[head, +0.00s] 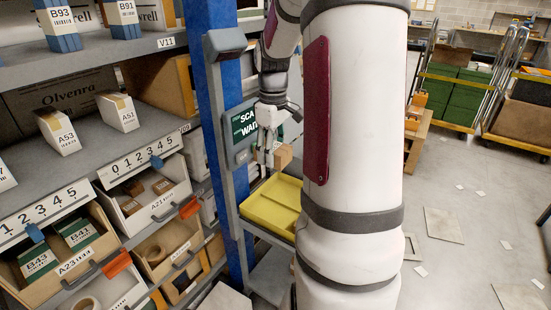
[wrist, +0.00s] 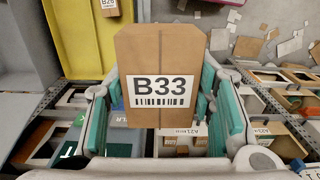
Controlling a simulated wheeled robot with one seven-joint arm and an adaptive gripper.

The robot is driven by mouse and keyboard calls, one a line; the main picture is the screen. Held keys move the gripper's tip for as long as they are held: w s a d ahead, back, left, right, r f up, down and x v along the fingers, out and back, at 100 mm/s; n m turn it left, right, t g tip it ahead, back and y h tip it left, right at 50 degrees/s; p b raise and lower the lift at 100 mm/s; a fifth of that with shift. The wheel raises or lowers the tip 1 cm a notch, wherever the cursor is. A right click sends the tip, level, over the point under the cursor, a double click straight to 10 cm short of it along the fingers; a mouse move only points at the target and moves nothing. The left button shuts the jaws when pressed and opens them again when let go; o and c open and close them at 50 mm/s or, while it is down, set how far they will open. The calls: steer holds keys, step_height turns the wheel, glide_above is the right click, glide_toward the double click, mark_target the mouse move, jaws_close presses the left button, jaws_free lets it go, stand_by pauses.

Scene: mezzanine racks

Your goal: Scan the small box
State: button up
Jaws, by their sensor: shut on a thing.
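A small brown cardboard box (wrist: 160,60) with a white label reading B33 and a barcode is held in my gripper (wrist: 160,98). The teal finger pads sit on either side of it, and the label faces the wrist camera. In the head view my gripper (head: 267,152) hangs in front of the scan station's screen (head: 243,121), and the box (head: 283,157) shows at its right side. The screen is partly covered by my arm, and only "SCA" and "WAI" can be read. A grey scanner head (head: 225,42) tops the station's post, above and left of my gripper.
A yellow tray (head: 262,207) stands below my gripper; another small labelled box (wrist: 110,7) shows at the yellow area in the wrist view. Shelf racks with bins (head: 160,205) and a blue upright (head: 207,120) stand close on the left. Loose sheets (head: 443,225) lie on the right floor.

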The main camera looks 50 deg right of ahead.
steer(key=shift+w+a+r+b, duration=0.1)
steer(key=shift+w+b, duration=0.6)
steer(key=shift+w, duration=0.55)
